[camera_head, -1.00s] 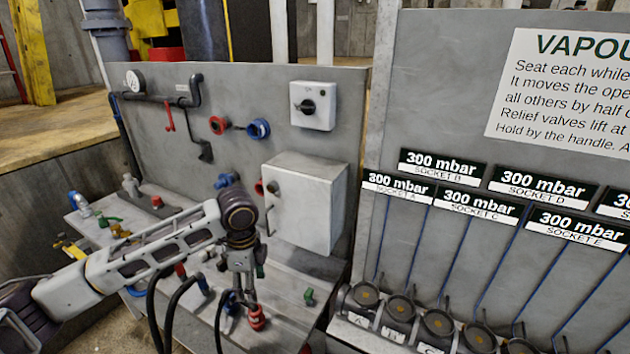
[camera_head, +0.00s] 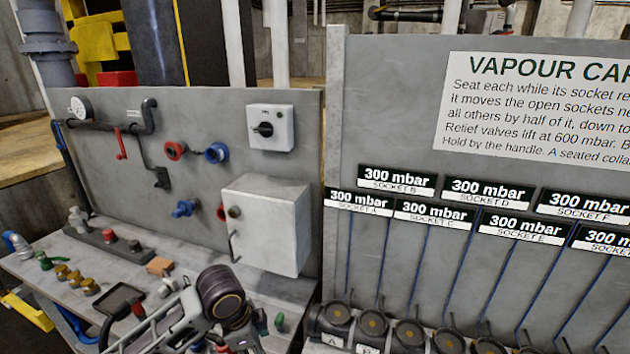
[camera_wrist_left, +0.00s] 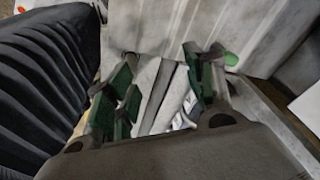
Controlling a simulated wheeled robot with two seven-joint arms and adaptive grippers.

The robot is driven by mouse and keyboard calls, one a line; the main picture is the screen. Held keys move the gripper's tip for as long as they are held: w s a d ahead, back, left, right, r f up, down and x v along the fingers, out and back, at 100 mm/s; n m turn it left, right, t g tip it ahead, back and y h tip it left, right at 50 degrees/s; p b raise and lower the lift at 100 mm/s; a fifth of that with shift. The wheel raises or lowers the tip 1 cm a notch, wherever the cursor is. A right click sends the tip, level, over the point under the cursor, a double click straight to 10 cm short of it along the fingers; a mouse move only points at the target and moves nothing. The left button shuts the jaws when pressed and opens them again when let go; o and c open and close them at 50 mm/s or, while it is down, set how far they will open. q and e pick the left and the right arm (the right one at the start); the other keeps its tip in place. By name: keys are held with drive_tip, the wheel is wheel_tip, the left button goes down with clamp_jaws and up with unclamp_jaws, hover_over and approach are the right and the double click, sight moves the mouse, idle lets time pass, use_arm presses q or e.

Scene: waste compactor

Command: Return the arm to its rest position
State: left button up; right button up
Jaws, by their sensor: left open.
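My left arm comes in low in the camera_head view, with its dark round wrist joint (camera_head: 222,293) in front of the bench's lower right part. Its gripper is mostly cut off by the bottom edge there. In the left wrist view my left gripper (camera_wrist_left: 160,88) is open, its green-padded fingers apart. Pale grey strips show between the fingers; I cannot tell what they belong to, and nothing appears gripped. A black ribbed shape (camera_wrist_left: 45,75) fills the left of that view. My right gripper is in neither view.
The bench (camera_head: 35,265) carries brass fittings (camera_head: 76,278), an orange block (camera_head: 160,266) and a dark tray (camera_head: 120,298). Behind stands a grey panel with a white box (camera_head: 268,222) and a switch (camera_head: 270,128). At right is a socket board (camera_head: 400,110) with several round caps below.

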use_arm(q)
drive_tip(key=s+f+n, duration=0.1)
drive_tip(key=n, duration=0.1)
drive_tip(key=s+d+f+n+t+h, duration=0.1)
drive_tip(key=s, duration=0.1)
drive_tip(key=s+d+f+n+t, duration=0.1)
drive_tip(key=n, duration=0.1)
drive_tip(key=shift+s+f+n, duration=0.15)
drive_tip(key=shift+f+n, duration=0.15)
drive_tip(key=shift+s+a+f+n, duration=0.2)
drive_tip(key=shift+a+n, duration=0.1)
drive_tip(key=shift+n, duration=0.1)
drive_tip(key=shift+s+a+f+n+y, duration=1.3)
drive_tip(key=shift+s+a+f+n, duration=1.1)
drive_tip(key=shift+s+a+n, duration=2.05)
wheel_tip(320, 180, down, 34)
drive_tip(key=s+a+m+g, duration=0.1)
drive_tip(key=s+a+m, duration=0.1)
drive_tip(key=s+a+f, duration=0.1)
drive_tip(key=s+f, duration=0.8)
drive_tip(key=s, duration=0.2)
drive_tip(key=s+a+f+g, duration=0.1)
drive_tip(key=s+a+f, duration=0.1)
drive_tip(key=s+f, duration=0.8)
drive_tip(key=shift+s+a, duration=0.3)
drive_tip(key=shift+s, duration=0.1)
